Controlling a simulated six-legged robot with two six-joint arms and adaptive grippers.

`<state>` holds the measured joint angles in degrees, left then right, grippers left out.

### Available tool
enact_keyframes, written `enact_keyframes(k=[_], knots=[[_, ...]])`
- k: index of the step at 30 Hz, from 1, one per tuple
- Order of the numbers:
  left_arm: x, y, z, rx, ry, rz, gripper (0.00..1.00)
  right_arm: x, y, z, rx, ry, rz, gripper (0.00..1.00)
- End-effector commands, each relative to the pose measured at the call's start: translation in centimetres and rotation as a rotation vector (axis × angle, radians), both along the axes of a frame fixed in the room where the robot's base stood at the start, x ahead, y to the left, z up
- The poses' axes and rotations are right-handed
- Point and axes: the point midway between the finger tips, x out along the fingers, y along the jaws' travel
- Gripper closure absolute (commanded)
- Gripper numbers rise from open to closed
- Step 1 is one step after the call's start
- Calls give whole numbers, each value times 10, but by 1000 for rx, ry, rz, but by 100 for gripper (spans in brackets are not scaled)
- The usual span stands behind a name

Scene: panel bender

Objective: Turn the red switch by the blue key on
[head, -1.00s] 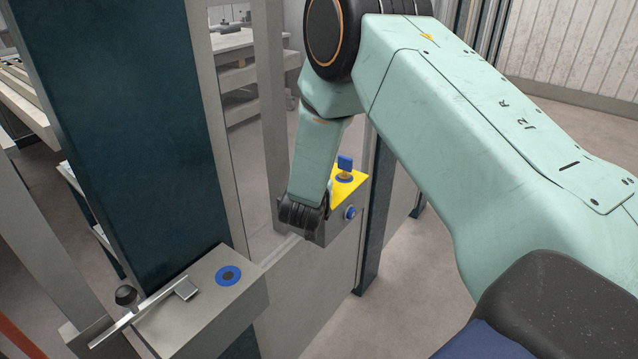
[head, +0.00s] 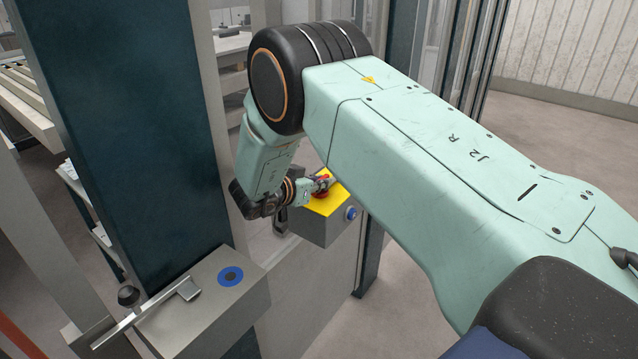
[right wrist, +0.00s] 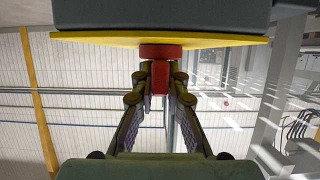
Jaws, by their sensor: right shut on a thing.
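The red switch (head: 321,194) sits on the yellow plate (head: 333,203) of a grey box. In the right wrist view its round red base (right wrist: 160,51) lies against the plate and its handle (right wrist: 160,84) points towards me. My right gripper (head: 312,186) reaches it from the left. Its two fingers (right wrist: 160,76) are shut on the handle from both sides. How far the switch is turned I cannot tell. My left gripper is in neither view.
A second grey box (head: 205,310) with a blue ring and a lever (head: 150,310) stands at the lower left. A dark post (head: 130,130) rises close to my right wrist.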

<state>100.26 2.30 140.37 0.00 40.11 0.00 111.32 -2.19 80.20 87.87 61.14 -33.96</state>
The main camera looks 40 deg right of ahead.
Motion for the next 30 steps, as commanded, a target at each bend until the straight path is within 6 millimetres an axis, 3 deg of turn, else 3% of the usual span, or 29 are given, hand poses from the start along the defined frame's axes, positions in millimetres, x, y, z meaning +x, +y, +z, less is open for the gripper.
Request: enact_keyframes(k=[19,20,21,27,30], knots=[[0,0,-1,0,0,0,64,1,0,2,-3,-3,-45,100],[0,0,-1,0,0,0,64,1,0,2,-3,-3,-45,86],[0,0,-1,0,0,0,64,1,0,2,-3,-3,-45,82],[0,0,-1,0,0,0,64,0,0,1,-3,-1,-46,65],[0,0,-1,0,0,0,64,0,0,1,-2,-1,-46,64]])
